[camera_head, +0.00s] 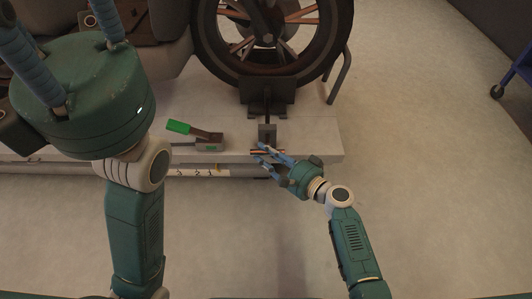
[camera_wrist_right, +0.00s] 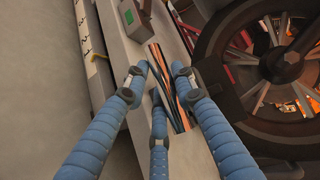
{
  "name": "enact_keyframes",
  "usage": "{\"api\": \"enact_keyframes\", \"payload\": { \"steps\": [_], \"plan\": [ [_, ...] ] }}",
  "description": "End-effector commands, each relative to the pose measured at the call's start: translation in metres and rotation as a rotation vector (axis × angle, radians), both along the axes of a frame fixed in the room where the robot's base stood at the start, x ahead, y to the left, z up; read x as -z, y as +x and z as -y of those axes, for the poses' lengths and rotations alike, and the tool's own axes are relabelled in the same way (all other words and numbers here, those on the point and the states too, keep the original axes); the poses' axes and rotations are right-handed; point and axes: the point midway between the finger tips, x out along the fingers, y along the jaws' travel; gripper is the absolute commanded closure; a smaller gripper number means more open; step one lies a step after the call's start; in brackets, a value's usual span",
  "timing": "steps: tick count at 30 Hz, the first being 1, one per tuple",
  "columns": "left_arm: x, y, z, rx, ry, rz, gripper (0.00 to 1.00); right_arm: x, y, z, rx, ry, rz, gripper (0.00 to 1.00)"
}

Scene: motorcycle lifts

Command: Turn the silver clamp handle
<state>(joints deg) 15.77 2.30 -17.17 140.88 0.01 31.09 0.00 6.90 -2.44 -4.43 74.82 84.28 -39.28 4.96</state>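The silver clamp handle (camera_head: 267,151) is a thin, shiny bar at the front edge of the lift platform, below the wheel clamp (camera_head: 267,131). In the right wrist view the handle (camera_wrist_right: 168,85) shows dark and orange reflections and runs between my spread fingers. My right gripper (camera_head: 264,156) is open at the handle; its blue fingers (camera_wrist_right: 158,82) are apart on either side, and I cannot tell whether they touch it. My left gripper (camera_head: 60,45) is at the upper left, away from the handle, with its fingertips cut off by the frame edge.
The motorcycle wheel (camera_head: 270,70) is behind. A blue cart (camera_head: 521,65) stands far right. The floor (camera_head: 430,180) at right is clear.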

Motion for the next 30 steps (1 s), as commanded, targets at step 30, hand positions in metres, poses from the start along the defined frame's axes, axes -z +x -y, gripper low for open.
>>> {"api": "enact_keyframes", "payload": {
  "steps": [30],
  "plan": [
    [-0.001,-0.001,0.000,0.000,0.000,0.002,0.65,-0.015,-0.075,0.075,0.001,-0.001,-0.002,0.55]
  ]
}}
